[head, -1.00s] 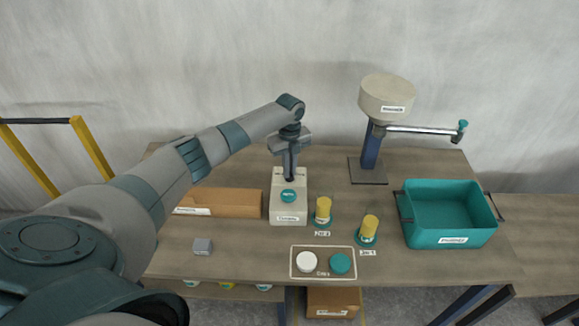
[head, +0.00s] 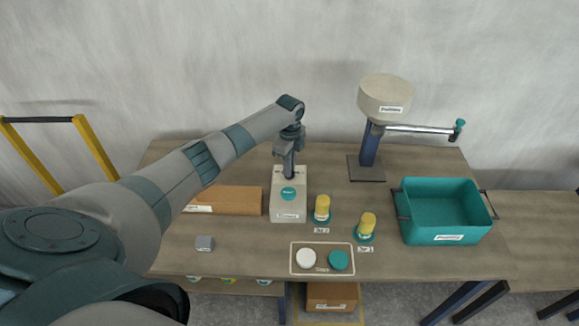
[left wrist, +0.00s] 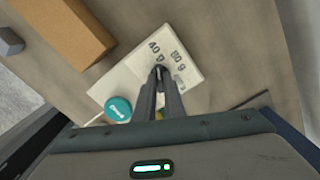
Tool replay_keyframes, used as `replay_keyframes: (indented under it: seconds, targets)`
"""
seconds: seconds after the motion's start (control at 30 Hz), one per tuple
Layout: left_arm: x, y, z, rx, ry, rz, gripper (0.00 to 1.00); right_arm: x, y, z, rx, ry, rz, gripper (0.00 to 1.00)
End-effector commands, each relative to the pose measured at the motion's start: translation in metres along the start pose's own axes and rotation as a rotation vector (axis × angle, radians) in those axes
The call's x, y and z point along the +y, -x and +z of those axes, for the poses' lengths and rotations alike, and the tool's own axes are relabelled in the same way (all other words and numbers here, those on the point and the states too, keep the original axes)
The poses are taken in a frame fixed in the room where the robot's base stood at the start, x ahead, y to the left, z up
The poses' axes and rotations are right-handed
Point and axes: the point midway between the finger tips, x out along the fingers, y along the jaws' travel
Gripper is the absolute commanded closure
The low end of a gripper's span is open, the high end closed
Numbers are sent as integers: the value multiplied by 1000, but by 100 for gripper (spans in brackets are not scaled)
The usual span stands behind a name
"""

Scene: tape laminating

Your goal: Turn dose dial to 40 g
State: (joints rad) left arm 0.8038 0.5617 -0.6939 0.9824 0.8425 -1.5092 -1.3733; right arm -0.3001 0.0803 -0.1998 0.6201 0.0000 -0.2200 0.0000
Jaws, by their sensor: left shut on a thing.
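The dispenser (head: 288,212) is a pale box with a round teal button (head: 287,194) on its top, standing mid-table. My left gripper (head: 290,176) points down onto the far part of its top. In the left wrist view the dispenser's pale top (left wrist: 130,80) carries printed marks, 40 g (left wrist: 155,48) and 80 g (left wrist: 178,54). The closed fingertips (left wrist: 160,72) are just below these marks, shut on the small dose dial. The fingers hide most of the dial, so its pointing direction cannot be read. The teal button (left wrist: 118,108) is beside the fingers. My right gripper is not in view.
Two yellow-topped jars (head: 322,207) (head: 367,224) stand right of the dispenser. A cap tray (head: 322,271) lies in front. A teal bin (head: 447,238) and a post-mounted machine (head: 386,96) are at right. A brown box (head: 228,200) and grey block (head: 204,243) are at left.

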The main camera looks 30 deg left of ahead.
Motion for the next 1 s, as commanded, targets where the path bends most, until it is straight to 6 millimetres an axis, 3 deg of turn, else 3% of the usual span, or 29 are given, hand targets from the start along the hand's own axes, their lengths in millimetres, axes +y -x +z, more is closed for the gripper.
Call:
replay_keyframes:
  seconds: [0.27, 0.3, 0.37, 0.77, 1.0]
  targets:
    - [-2, 2, 2, -2, 3, -4, 100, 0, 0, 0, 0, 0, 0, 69]
    - [-2, 2, 2, -2, 3, -4, 81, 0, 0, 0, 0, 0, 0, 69]
    - [-1, 2, 2, -2, 3, -4, 72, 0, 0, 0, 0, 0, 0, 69]
    - [-1, 3, 1, 0, 0, -2, 72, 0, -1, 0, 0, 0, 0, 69]
    - [-1, 24, 1, -1, -1, -5, 72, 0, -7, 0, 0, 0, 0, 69]
